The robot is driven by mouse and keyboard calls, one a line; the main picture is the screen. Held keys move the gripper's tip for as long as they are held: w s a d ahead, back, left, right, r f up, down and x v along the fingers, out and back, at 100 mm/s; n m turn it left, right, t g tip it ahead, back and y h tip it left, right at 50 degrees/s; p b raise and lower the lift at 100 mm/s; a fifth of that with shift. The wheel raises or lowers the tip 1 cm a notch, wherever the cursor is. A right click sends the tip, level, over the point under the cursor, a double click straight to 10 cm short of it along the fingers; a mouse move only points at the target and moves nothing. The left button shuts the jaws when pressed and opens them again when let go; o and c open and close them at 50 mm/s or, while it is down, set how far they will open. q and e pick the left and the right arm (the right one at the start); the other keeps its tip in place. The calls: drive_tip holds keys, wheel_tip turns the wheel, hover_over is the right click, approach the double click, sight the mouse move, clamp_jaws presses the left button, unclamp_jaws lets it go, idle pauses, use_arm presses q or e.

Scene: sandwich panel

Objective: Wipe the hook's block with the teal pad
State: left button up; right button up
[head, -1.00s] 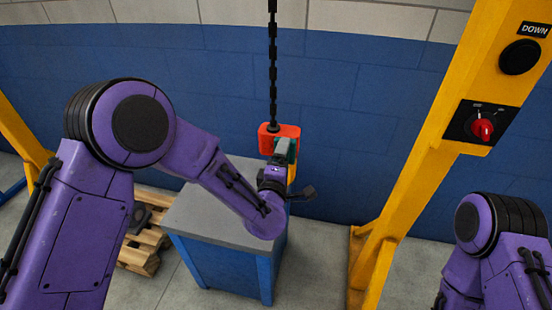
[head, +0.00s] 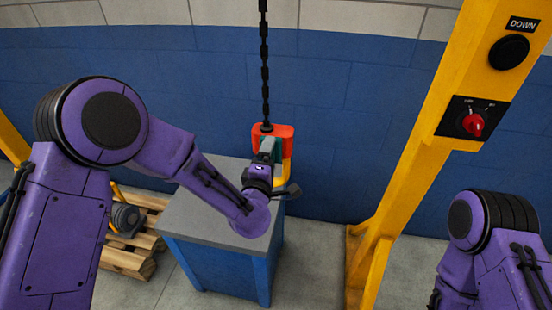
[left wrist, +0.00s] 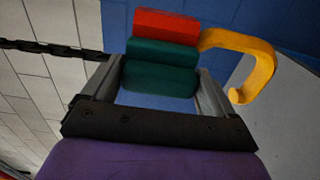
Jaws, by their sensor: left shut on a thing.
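The hook's block (head: 286,131) is red-orange and hangs from a dark chain, with the yellow hook (head: 287,173) below it. My left gripper (head: 266,146) is in front of the block and covers part of it. In the left wrist view, the teal pad (left wrist: 158,80) sits between the two fingers of my left gripper (left wrist: 160,85), which is shut on it. The pad's far side meets the red block (left wrist: 165,24) in that view; I cannot tell whether they press together. The yellow hook (left wrist: 258,50) is to the right there. My right gripper is out of view; only part of that arm shows.
A blue cabinet with a grey top (head: 195,220) stands below my left arm. A yellow post (head: 405,150) with a DOWN button and red knob (head: 473,124) rises at the right. A wooden pallet (head: 130,262) bearing a dark object is at the lower left. The chain (head: 264,70) hangs above the block.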

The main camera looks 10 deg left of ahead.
use_arm(q)
drive_tip(key=shift+w+a, duration=0.1)
drive_tip(key=shift+a, duration=2.65)
drive_tip(key=shift+s, duration=2.95)
drive_tip(key=s+b, duration=0.1)
drive_tip(key=s, duration=0.2)
drive_tip(key=shift+w, duration=0.1)
